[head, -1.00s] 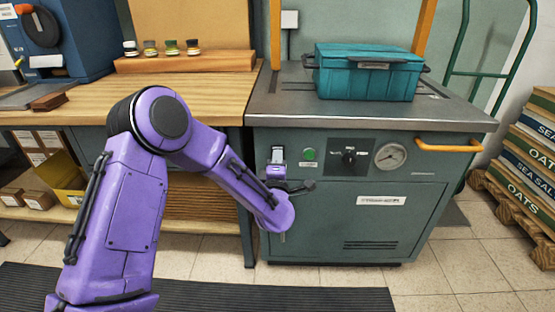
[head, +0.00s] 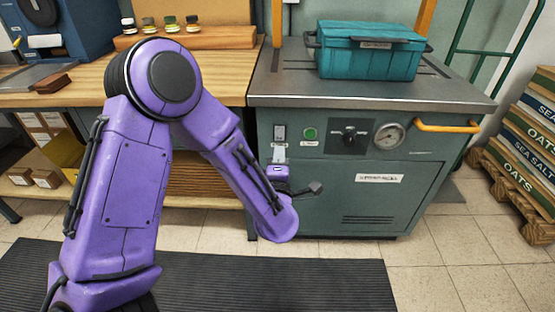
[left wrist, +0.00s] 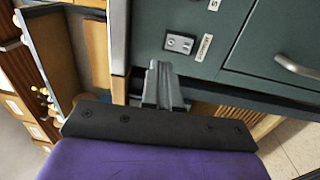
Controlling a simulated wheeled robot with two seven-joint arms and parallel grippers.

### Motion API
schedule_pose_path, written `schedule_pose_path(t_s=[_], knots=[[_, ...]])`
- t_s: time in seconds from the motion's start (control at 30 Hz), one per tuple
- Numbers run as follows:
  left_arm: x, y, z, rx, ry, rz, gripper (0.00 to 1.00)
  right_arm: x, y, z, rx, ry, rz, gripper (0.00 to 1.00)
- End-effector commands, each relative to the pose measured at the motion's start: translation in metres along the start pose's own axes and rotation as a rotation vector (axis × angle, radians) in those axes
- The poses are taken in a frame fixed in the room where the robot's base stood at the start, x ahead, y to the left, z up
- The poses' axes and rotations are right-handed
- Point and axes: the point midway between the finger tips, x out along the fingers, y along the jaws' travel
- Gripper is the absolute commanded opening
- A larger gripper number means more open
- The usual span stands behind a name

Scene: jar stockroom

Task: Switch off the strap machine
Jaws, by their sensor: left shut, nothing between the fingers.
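The strap machine (head: 345,190) is a grey-green cabinet with a steel top. On its front left is a small switch plate (head: 279,132), which also shows in the left wrist view (left wrist: 180,43); I cannot tell its position. To its right are a green button (head: 310,134), a black rotary knob (head: 349,134) and a round gauge (head: 389,136). My left gripper (head: 279,156) is in front of the machine just below the switch plate. In the left wrist view its grey fingers (left wrist: 158,72) are shut, empty and apart from the plate. My right gripper is not in view.
A teal box (head: 370,55) sits on the machine's top. A yellow handle (head: 448,126) sticks out at its front right. A wooden workbench (head: 200,85) with small jars stands left. Sacks on a pallet (head: 520,190) are at right. A dark mat (head: 290,285) lies on the floor.

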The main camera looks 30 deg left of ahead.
Motion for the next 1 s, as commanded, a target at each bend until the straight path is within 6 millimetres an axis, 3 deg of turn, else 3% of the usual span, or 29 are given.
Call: schedule_pose_path(t_s=[0.1,0.23,0.83,0.93,0.97,1.0], knots=[[-0.018,0.005,-0.001,0.001,0.001,0.0,0.0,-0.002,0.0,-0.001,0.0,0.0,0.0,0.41],[-0.027,0.006,-0.001,0.001,0.001,0.0,0.0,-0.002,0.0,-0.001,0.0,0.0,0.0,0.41],[-0.028,0.004,0.003,0.041,-0.016,-0.009,0.0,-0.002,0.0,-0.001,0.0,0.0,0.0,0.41],[-0.032,-0.015,0.018,0.252,-0.124,-0.088,0.0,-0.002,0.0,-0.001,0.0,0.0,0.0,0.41],[-0.036,-0.032,0.02,0.365,-0.178,-0.135,0.0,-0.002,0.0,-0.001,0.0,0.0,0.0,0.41],[-0.048,-0.067,0.018,0.527,-0.258,-0.223,0.0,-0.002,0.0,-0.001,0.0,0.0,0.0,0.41]])
